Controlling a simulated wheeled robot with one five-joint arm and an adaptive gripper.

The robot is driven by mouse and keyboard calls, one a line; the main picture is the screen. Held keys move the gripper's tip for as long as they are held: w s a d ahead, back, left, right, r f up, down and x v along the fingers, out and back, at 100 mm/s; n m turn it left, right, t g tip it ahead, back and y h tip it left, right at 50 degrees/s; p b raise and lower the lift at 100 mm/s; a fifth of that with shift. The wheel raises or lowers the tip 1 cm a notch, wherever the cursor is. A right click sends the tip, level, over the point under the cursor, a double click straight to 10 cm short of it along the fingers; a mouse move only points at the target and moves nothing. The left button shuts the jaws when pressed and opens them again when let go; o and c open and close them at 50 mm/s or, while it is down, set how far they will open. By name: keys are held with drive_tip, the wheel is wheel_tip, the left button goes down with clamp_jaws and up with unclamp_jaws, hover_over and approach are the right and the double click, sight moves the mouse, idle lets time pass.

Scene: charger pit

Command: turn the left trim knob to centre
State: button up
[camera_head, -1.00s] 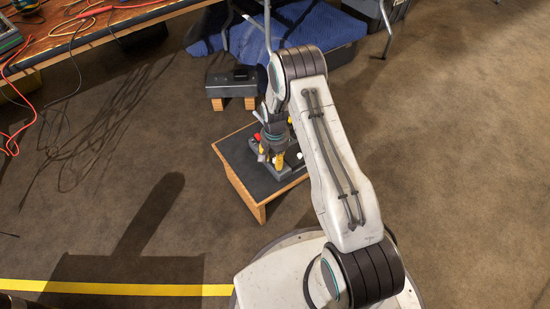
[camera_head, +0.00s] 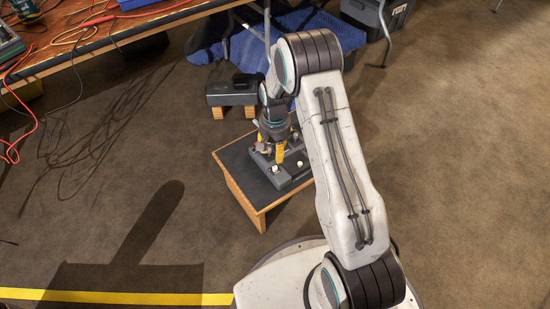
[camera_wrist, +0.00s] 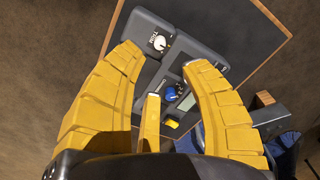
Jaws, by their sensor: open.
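A grey control panel (camera_head: 285,173) lies on a low stool with a dark top. A white trim knob (camera_head: 275,170) near its left front corner is clear of my gripper. It seems to be the left one; it also shows in the wrist view (camera_wrist: 158,42), beside a TRIM label, beyond the fingertips. Its exact pointing is too small to read. A second white knob (camera_head: 299,163) is to the right in the head view; I do not see it in the wrist view. My gripper (camera_wrist: 160,75) is open above the panel, with yellow fingers spread and nothing between them touching the knob.
The panel also has a blue control (camera_wrist: 171,93) and a yellow button (camera_wrist: 172,122). A dark box (camera_head: 232,92) on wooden feet stands behind the low stool (camera_head: 238,180). A workbench (camera_head: 90,40) with cables is at upper left. Open floor lies to the right.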

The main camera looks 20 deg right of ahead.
drive_tip(key=shift+r, duration=1.35)
drive_tip(key=s+r+n+t+p, duration=0.1)
drive_tip(key=s+r+p, duration=0.2)
drive_tip(key=r+p, duration=0.55)
drive_tip(key=s+r+p, duration=0.3)
drive_tip(key=r, duration=1.1)
drive_tip(key=s+r+n+t+p, duration=0.1)
drive_tip(key=s+r+p, duration=0.35)
drive_tip(key=r, duration=0.75)
drive_tip(key=s+r+n+p, duration=0.1)
drive_tip(key=s+r+p, duration=0.4)
drive_tip(key=r, duration=0.3)
drive_tip(key=s+r+n+t+p, duration=0.1)
drive_tip(key=s+r+p, duration=0.5)
drive_tip(key=r+p, duration=0.2)
drive_tip(key=s+r+n+p, duration=0.1)
drive_tip(key=s+r+p, duration=0.5)
drive_tip(key=r, duration=0.4)
drive_tip(key=shift+p, duration=0.75)
